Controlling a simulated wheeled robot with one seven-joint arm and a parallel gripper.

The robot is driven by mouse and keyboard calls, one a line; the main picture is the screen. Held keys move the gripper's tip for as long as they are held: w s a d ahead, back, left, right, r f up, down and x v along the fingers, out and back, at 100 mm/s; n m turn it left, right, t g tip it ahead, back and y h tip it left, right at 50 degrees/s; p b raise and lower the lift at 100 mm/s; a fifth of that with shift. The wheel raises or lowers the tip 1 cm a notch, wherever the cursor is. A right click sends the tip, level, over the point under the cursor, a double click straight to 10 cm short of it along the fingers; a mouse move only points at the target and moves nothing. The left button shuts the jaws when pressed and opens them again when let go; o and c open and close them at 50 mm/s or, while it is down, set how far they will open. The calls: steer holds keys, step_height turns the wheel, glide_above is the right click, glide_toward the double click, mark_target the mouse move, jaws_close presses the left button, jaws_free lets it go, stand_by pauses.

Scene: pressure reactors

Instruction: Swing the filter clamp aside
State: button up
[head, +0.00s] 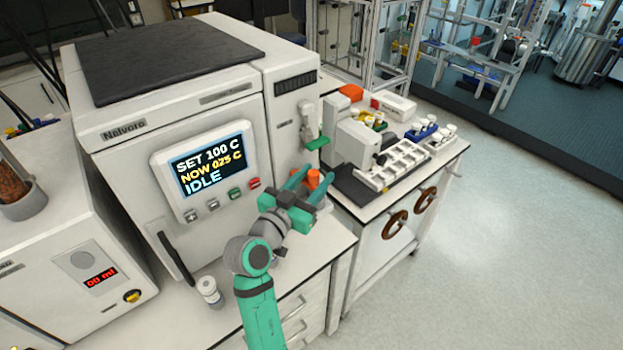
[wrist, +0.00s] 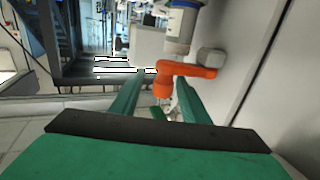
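An orange clamp-like part (wrist: 190,69), which I take as the filter clamp, sits at the side of the white machine. In the wrist view it has a horizontal bar and a stub pointing down between my fingers. In the head view only a little of its orange (head: 313,178) shows behind my gripper (head: 308,182). My teal gripper, also in the wrist view (wrist: 161,80), is open, with one finger on each side of the stub. I cannot tell whether either finger touches it. A grey-white cylinder with a blue band (wrist: 180,30) stands above the clamp.
The large white machine (head: 125,170) with a lit screen (head: 209,165) stands beside my arm. A small white jar (head: 209,291) is on the bench in front of it. A side table (head: 360,203) at the right holds several instruments. The floor to the right is clear.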

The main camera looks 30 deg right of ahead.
steer(key=shift+a, duration=0.25)
steer(key=v, duration=1)
steer(key=shift+s, duration=0.2)
steer(key=shift+a, duration=0.15)
